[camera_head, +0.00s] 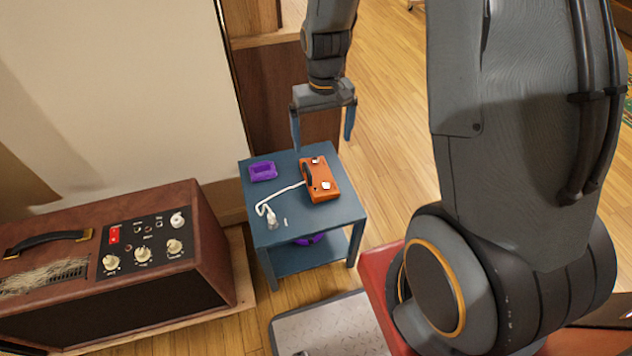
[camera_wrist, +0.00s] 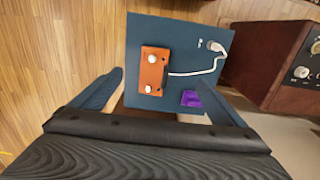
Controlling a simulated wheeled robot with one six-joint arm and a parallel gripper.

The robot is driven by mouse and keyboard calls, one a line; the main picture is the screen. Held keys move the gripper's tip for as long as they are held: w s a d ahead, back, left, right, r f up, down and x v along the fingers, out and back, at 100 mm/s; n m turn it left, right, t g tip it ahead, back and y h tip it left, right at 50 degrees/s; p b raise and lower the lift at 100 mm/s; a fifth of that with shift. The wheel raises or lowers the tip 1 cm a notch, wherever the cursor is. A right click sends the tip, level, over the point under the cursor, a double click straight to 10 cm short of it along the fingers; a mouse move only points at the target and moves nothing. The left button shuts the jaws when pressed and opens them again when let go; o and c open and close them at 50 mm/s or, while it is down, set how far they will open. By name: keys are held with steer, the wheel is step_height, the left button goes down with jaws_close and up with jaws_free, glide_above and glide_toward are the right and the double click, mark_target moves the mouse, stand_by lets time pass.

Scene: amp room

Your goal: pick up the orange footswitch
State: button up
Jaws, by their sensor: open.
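The orange footswitch (camera_head: 321,179) lies on top of a small blue side table (camera_head: 300,228). It is box-shaped with two pale knobs or buttons, and a white cable (camera_head: 281,193) runs from its left side. In the wrist view the footswitch (camera_wrist: 154,71) is ahead of the jaws, left of the middle of the table top (camera_wrist: 185,30). My gripper (camera_head: 323,132) is open and empty, above the far edge of the table and apart from the footswitch. Its two blue fingers also show in the wrist view (camera_wrist: 168,92). Nothing hides the footswitch.
A purple tray-like object (camera_head: 263,171) lies left of the footswitch. The cable's plug (camera_head: 272,219) lies near the table's left front. Another purple item (camera_head: 308,240) is on the lower shelf. A brown amplifier (camera_head: 130,262) stands at left. Wooden floor (camera_head: 385,150) is clear right of the table.

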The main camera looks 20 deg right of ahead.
steer(key=b, duration=0.3)
glide_above(319, 175)
steer(key=f, duration=1.6)
steer(key=shift+a+f, duration=0.2)
steer(key=shift+a, duration=0.2)
steer(key=f, duration=0.7)
steer(key=shift+d+f, duration=0.3)
steer(key=shift+d, duration=0.05)
steer(key=c, duration=1.6)
